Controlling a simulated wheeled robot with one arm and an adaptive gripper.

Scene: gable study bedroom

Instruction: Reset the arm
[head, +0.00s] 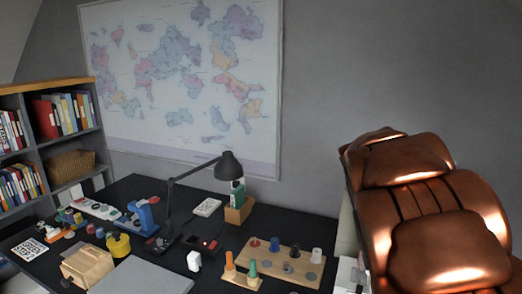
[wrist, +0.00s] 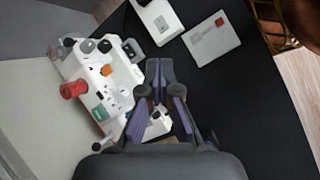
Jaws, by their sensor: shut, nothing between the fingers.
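My gripper (wrist: 160,65) shows in the wrist view, its two dark purple-grey fingers together and nothing between them. It is over the black desk top (wrist: 215,95), overlapping the right edge of a white panel (wrist: 97,80) in the picture. I cannot tell whether it touches the panel. The panel carries a red cylinder (wrist: 72,89), dark knobs, an orange piece and a green piece. My gripper does not show clearly in the head view.
In the head view, a black desk (head: 225,235) holds a lamp (head: 229,167), a peg board (head: 268,255), a grey laptop-like slab (head: 140,278) and several small items. A brown leather chair (head: 440,235) stands at right, a bookshelf (head: 45,147) at left. A pale flat box (wrist: 211,42) lies beside my gripper.

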